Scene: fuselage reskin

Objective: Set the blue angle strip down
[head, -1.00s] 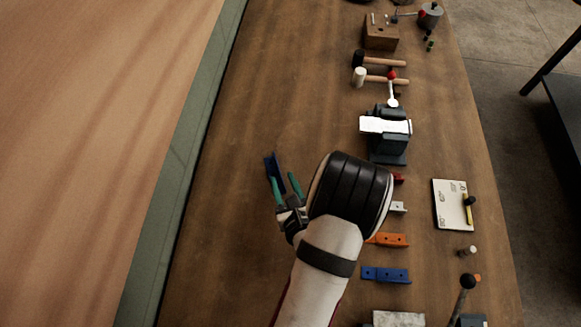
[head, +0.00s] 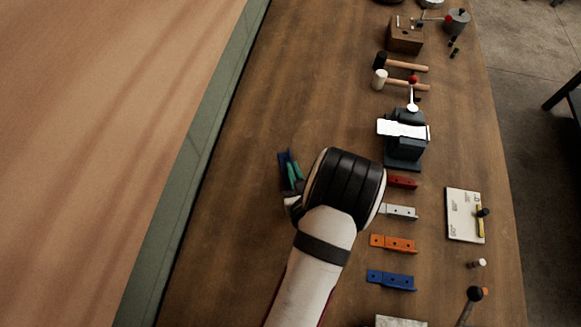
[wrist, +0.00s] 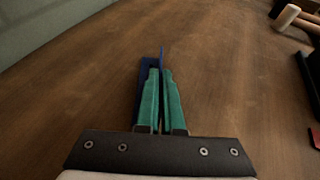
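The blue angle strip (head: 284,165) is left of my gripper's wrist, over the open wood of the bench. My gripper (head: 293,175) has green fingers that stand close together at the strip. In the wrist view the fingers (wrist: 161,85) are shut on the strip's upright flange, which shows as a thin blue edge between the tips. The rest of the strip (wrist: 146,72) shows at the left finger. The fingers cover part of it. I cannot tell whether its underside touches the bench.
To the right lie blue (head: 390,280), orange (head: 393,244), grey (head: 399,211) and red (head: 402,182) brackets. A large tan panel (head: 90,110) runs along the left. Bench wood between is clear.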

